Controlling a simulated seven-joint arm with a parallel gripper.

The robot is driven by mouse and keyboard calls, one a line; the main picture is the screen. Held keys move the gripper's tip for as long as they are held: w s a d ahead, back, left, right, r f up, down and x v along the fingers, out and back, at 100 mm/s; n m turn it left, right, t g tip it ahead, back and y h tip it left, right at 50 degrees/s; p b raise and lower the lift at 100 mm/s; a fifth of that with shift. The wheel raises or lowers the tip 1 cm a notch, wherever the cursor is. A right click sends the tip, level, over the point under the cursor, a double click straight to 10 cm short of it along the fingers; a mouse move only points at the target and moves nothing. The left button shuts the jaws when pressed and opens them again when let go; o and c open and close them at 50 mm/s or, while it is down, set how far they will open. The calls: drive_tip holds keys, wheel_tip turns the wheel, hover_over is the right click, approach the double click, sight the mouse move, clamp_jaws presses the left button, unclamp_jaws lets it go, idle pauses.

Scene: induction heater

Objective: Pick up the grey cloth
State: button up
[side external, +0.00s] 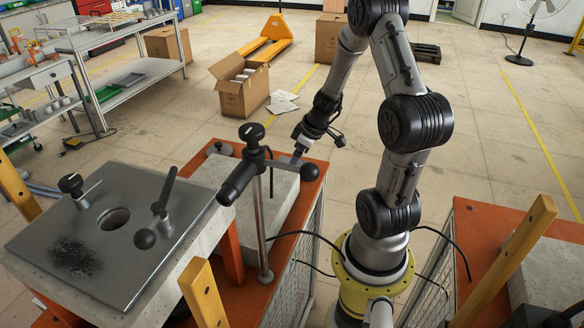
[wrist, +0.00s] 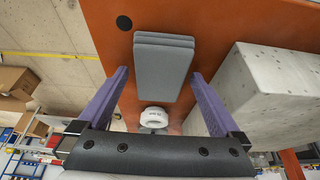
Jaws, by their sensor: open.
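The grey cloth (wrist: 163,65) shows in the wrist view as a folded, layered grey stack lying flat on an orange surface (wrist: 215,25). My gripper (wrist: 159,75) is open, with one purple finger on each side of the cloth in the picture. A gap shows on both sides, and no finger touches it. The gripper looks to be above the cloth; the exact height is unclear. In the side external view my gripper (side external: 298,151) is beyond the concrete block on the orange bench. I cannot make out the cloth there.
A pale concrete block (wrist: 265,95) stands right of the cloth in the wrist view. A white round object (wrist: 153,118) lies beside the cloth's near end. In the side external view a post with a black-knobbed handle (side external: 262,215) stands in front of the block.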

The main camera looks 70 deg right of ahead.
drive_tip(key=shift+f, duration=0.15)
drive_tip(key=shift+c, duration=0.3)
drive_tip(key=c, duration=1.3)
drive_tip(key=shift+c, duration=0.2)
drive_tip(key=shift+r, duration=0.2)
